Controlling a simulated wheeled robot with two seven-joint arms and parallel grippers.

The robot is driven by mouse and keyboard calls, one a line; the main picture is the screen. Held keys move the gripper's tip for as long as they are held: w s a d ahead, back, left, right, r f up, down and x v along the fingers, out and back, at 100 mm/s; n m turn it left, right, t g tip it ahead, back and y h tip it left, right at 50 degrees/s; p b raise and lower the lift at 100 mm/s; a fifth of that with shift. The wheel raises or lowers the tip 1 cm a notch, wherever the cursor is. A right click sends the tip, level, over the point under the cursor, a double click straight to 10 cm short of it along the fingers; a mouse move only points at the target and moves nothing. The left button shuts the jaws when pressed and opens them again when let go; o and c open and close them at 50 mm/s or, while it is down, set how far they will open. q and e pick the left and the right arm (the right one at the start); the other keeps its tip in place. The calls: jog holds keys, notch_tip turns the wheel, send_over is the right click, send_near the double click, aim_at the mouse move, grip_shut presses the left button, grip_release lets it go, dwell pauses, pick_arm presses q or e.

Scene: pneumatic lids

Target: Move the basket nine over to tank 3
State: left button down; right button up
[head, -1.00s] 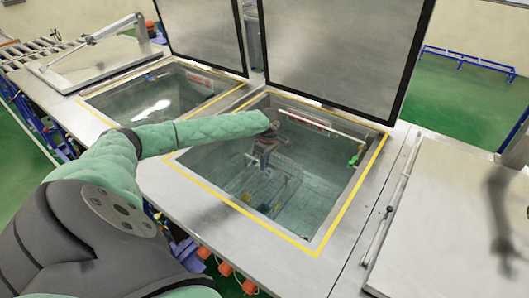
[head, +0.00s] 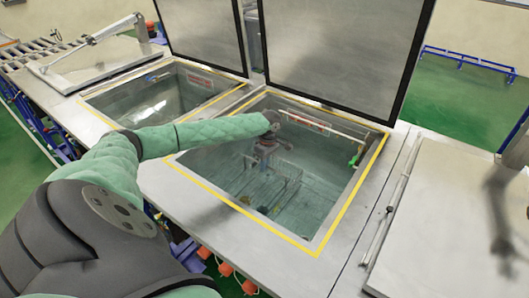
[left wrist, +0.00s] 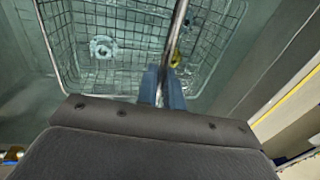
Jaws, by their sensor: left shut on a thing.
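The wire basket (head: 284,172) is inside the open tank in the middle of the head view, below the tank's rim (head: 335,225). My left gripper (head: 264,160) reaches down into this tank over the basket. In the left wrist view, the gripper (left wrist: 162,88) is shut on the basket's thin metal handle bar, and the basket's mesh (left wrist: 62,45) spreads out beyond it. I cannot tell whether the basket touches the tank floor. No tank number or basket number is legible. My right gripper is out of view.
A second open tank (head: 125,107) lies to the left. Raised lids (head: 335,50) stand behind both open tanks. A closed lid (head: 450,230) lies at the right, and another closed lid (head: 95,62) at the far left. A roller conveyor (head: 40,50) is at the back left.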

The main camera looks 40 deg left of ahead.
pick_arm(q)
jog(key=shift+f, duration=0.25)
jog(key=shift+s+d+f, duration=0.1)
jog(key=shift+s+f, duration=0.05)
jog(key=shift+f, duration=0.3)
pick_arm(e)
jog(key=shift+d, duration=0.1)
pick_arm(q)
jog(key=shift+s+f, duration=0.1)
jog(key=shift+f, duration=0.2)
jog(key=c, duration=1.5)
grip_release()
jog(key=shift+c, duration=0.2)
jog(key=shift+o, duration=0.4)
jog(key=shift+w, duration=0.2)
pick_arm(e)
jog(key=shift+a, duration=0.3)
